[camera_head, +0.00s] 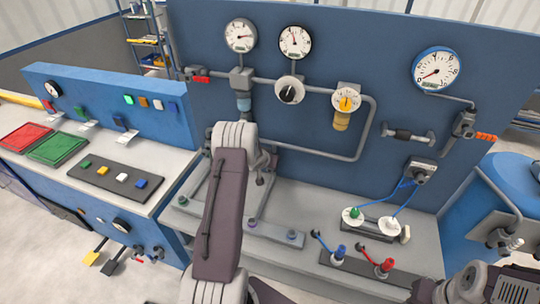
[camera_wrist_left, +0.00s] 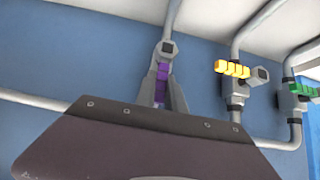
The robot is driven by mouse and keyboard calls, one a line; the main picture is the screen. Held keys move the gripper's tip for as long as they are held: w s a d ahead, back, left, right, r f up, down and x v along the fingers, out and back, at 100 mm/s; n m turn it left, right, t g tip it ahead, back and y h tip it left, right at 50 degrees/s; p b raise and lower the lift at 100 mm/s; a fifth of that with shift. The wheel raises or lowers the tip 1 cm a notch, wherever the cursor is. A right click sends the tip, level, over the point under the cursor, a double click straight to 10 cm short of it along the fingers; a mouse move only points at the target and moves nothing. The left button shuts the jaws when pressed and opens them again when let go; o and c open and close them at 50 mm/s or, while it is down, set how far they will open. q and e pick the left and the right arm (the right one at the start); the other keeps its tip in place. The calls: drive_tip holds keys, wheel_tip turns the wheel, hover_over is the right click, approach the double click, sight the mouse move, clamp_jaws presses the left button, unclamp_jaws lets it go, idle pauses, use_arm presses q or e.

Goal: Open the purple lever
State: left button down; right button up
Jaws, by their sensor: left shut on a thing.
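The purple lever (camera_wrist_left: 162,72) shows in the left wrist view, standing out below a grey valve on a pipe. My left gripper (camera_wrist_left: 161,88) is shut on it, with a grey finger on each side. Part of the lever is hidden by the fingers and the gripper's dark body. In the head view my left arm covers the left gripper and the purple lever, so neither shows there. My right arm shows only as links at the lower right corner of the head view; its gripper is out of sight.
In the left wrist view a yellow lever (camera_wrist_left: 232,69) and a green lever (camera_wrist_left: 304,90) sit on pipes to the right. The head view shows a blue panel (camera_head: 400,125) with gauges, a red lever (camera_head: 200,79), and a grey bench (camera_head: 420,245) with red and blue valves.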

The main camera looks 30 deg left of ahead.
use_arm(q)
drive_tip(key=shift+s+f, duration=0.15)
drive_tip(key=shift+f, duration=0.05)
drive_tip(key=c, duration=1.8)
unclamp_jaws()
drive_tip(key=o, duration=0.4)
drive_tip(key=shift+c, duration=0.2)
drive_tip(key=v, duration=0.9)
drive_tip(key=shift+b, duration=0.3)
